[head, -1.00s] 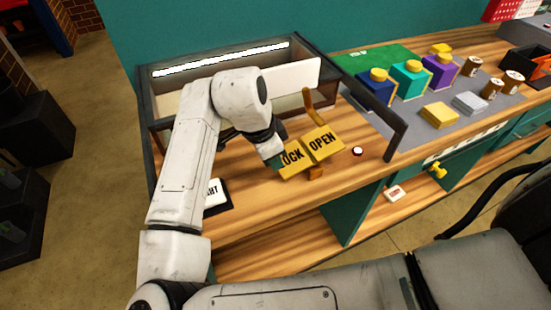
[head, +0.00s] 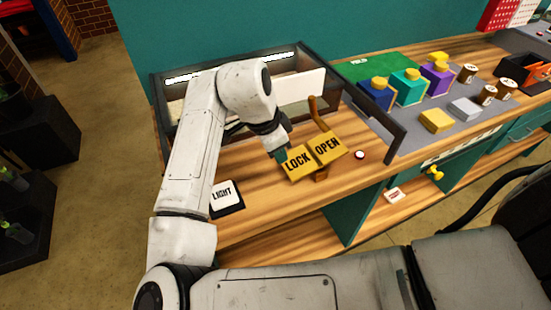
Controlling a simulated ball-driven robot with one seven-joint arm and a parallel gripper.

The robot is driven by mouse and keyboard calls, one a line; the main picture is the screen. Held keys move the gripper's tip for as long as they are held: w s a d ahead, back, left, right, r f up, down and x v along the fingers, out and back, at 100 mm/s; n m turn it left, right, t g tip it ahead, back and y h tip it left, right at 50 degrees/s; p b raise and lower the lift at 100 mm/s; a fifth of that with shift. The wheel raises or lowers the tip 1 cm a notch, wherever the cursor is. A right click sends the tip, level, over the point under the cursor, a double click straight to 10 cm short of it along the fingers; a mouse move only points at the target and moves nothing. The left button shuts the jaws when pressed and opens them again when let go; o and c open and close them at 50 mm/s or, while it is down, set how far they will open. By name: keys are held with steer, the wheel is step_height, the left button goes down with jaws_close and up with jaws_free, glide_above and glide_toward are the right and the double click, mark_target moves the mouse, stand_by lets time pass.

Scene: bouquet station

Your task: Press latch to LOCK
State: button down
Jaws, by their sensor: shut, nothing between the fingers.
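The latch is a yellow rocker with two plates, LOCK (head: 298,162) on the left and OPEN (head: 328,147) on the right. It sits on a small wooden mount near the bench's front edge. My gripper (head: 282,152) is shut and empty, at the upper left edge of the LOCK plate. Its fingertips are small and partly hidden, so I cannot tell whether they touch the plate. I cannot tell for sure which way the rocker is tilted.
A dark-framed case (head: 230,75) with a white panel (head: 303,87) stands behind the latch. A LIGHT switch (head: 225,195) lies left, near my arm. A white button (head: 360,155) is right of OPEN. Colored boxes (head: 408,87) stand further right.

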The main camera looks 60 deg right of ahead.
steer(key=b+v, duration=0.1)
steer(key=v, duration=0.8)
steer(key=shift+d+r, duration=0.2)
steer(key=shift+s, duration=0.1)
